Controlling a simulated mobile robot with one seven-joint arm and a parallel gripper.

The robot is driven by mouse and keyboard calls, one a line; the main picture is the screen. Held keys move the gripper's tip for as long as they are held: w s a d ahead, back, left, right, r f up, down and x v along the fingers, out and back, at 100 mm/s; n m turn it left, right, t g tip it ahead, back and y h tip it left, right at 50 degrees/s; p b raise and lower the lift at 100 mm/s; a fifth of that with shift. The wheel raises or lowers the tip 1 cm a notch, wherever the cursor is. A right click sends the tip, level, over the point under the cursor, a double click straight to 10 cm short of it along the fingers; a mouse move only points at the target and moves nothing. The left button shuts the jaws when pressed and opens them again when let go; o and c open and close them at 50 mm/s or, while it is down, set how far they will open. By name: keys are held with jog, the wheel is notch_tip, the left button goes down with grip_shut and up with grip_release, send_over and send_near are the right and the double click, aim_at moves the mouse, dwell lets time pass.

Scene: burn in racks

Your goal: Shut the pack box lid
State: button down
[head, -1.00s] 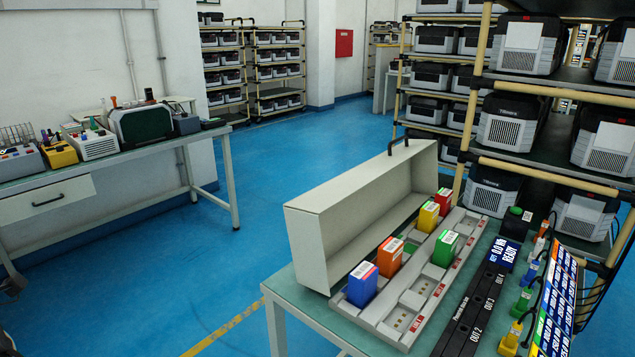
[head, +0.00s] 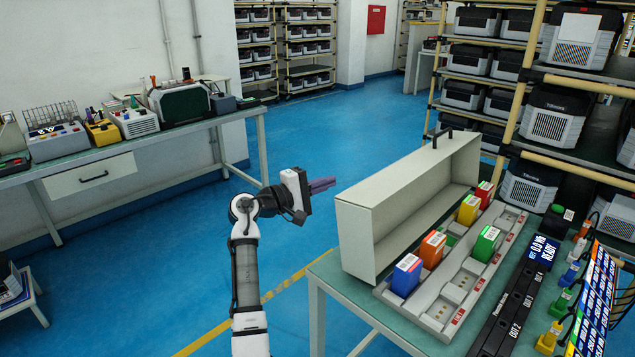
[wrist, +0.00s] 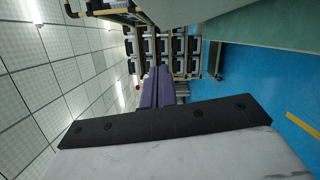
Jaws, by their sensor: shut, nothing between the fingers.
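The pack box lid (head: 372,240) is a long pale beige shell standing raised on its side along the far-left edge of the pack box (head: 418,312). Its hollow inside faces the tray, and a black handle (head: 441,132) stands on its upper edge. The box base is a grey slotted tray holding blue, orange, yellow, red and green packs. My gripper (head: 325,185) is in the air over the floor, left of the lid and apart from it. Its purple fingers are together and empty. The fingers also show in the wrist view (wrist: 157,88).
The green-topped table (head: 335,278) carries the box, a black strip (head: 505,318), coloured connectors and a label panel (head: 598,300). A shelf rack (head: 530,65) stands behind at right. A workbench (head: 130,138) with devices is at left. Blue floor between them is clear.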

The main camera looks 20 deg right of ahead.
jog(key=s+d+p, duration=0.2)
jog(key=d+p, duration=0.1)
jog(key=d, duration=0.3)
jog(key=shift+s+d+r, duration=0.4)
jog(key=shift+r, duration=0.05)
